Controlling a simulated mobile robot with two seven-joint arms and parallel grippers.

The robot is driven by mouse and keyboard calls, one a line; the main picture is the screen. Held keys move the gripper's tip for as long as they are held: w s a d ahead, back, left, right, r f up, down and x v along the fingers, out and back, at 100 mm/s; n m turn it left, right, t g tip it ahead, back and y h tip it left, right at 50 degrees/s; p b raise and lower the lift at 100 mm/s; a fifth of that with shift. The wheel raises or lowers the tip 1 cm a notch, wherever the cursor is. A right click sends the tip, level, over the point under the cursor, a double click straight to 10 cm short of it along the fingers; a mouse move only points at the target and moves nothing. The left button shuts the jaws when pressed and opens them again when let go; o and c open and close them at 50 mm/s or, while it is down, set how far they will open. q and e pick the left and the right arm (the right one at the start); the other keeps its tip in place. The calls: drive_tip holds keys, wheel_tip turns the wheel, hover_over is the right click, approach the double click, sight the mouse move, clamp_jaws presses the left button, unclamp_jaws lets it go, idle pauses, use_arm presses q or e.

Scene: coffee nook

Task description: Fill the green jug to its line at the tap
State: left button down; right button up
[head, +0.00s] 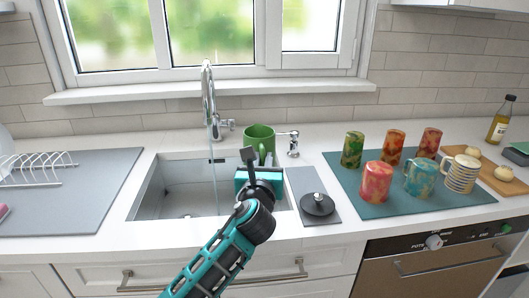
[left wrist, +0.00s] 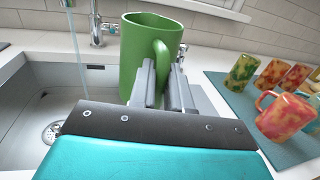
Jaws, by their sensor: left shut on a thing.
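The green jug (head: 259,137) is near the right back corner of the sink (head: 150,190), to the right of the tap (head: 208,88). It looks upright. A thin stream of water (head: 214,150) runs from the tap into the sink, apart from the jug. My left gripper (head: 266,160) is shut on the jug's handle, which also shows in the left wrist view (left wrist: 161,62). The jug (left wrist: 139,45) stands beyond the fingers, which hide its lower part. Its fill line and any water inside cannot be seen. My right gripper is not in view.
Right of the sink are a grey mat with a black round object (head: 318,204) and a small metal fitting (head: 293,144). Several patterned mugs stand on a teal mat (head: 350,190). A dish rack (head: 35,167) is at left. A bottle (head: 500,122) stands far right.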

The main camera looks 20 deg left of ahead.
use_arm(q)
drive_tip(key=shift+w+a, duration=0.1)
drive_tip(key=a+f+b, duration=0.2)
drive_tip(key=a+f, duration=0.1)
drive_tip(key=a, duration=0.5)
drive_tip(key=w+a+f+b, duration=0.1)
drive_tip(key=a+f+b, duration=0.1)
drive_tip(key=a, duration=0.6)
drive_tip(key=shift+w+a+f+b, duration=0.15)
drive_tip(key=shift+a+f+b, duration=0.1)
drive_tip(key=shift+f+b, duration=0.15)
idle(5.9)
